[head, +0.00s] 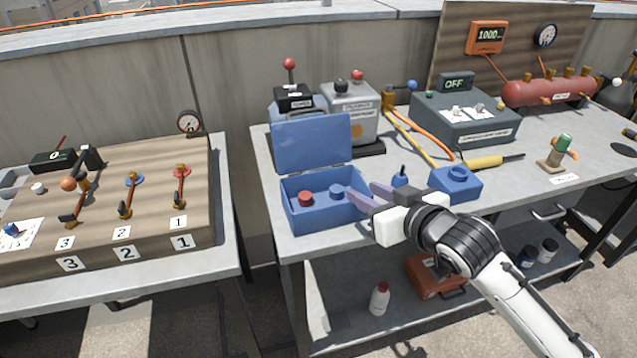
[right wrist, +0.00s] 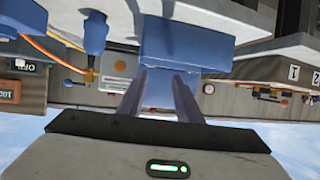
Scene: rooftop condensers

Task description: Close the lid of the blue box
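The blue box (head: 322,213) stands near the front left of the right-hand bench. Its lid (head: 313,144) is open and stands about upright at the back edge. A red round piece (head: 305,198) and a blue round piece (head: 336,191) show inside. My right gripper (head: 360,189) is at the box's right end, with its fingers apart and nothing seen between them. I cannot tell whether a fingertip touches the box. The right wrist view is upside down; the fingers (right wrist: 160,76) show a gap, with the blue box (right wrist: 187,45) beyond them. My left gripper is out of view.
A blue block with a round top (head: 456,183) sits right of my gripper. A grey lever machine (head: 350,112) stands behind the lid. A grey box marked OFF (head: 465,120) is farther right. A wooden lever board (head: 110,200) lies on the left bench, across a gap.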

